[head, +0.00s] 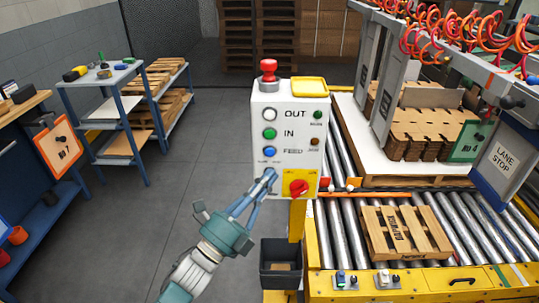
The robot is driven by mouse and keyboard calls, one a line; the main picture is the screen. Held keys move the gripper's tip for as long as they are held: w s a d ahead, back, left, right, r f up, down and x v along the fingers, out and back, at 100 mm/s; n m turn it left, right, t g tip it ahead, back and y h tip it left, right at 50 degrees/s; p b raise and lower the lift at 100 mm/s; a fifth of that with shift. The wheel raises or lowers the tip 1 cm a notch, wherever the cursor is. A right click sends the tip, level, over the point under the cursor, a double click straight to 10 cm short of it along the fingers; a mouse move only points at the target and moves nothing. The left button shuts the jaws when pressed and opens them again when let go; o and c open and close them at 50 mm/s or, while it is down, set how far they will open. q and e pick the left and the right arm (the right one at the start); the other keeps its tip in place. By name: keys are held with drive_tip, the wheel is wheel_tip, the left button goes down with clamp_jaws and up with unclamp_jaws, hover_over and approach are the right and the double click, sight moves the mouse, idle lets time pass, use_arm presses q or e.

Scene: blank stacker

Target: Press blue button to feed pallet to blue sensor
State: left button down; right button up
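A white control box (289,112) stands on a yellow post. Its front has a white OUT button (269,115), a green IN button (269,133) and a blue FEED button (269,152). My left gripper (269,175) reaches up from below, with its fingertips together just under the blue button. I cannot tell whether they touch the box. A wooden pallet (405,233) lies on the roller conveyor (345,235) at the right. A small blue-topped device (341,279), possibly the blue sensor, sits on the yellow front frame. My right gripper is not in view.
A red knob (298,187) on a yellow plate sits right of my fingertips, and a red mushroom button (268,69) tops the box. A dark bin (281,264) stands below. Cardboard stacks (430,135) stand behind the pallet.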

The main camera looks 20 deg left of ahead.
sight(270, 152)
use_arm(q)
drive_tip(key=shift+w+a+b, duration=0.2)
drive_tip(key=shift+w+a, duration=0.05)
drive_tip(key=shift+w, duration=0.6)
drive_tip(key=shift+w+a+b, duration=0.25)
drive_tip(key=shift+w, duration=0.65)
drive_tip(key=shift+w+a+b, duration=0.2)
drive_tip(key=shift+w+a, duration=0.05)
drive_tip(key=shift+w, duration=0.6)
drive_tip(key=shift+w+a, duration=0.15)
drive_tip(key=shift+w, duration=0.25)
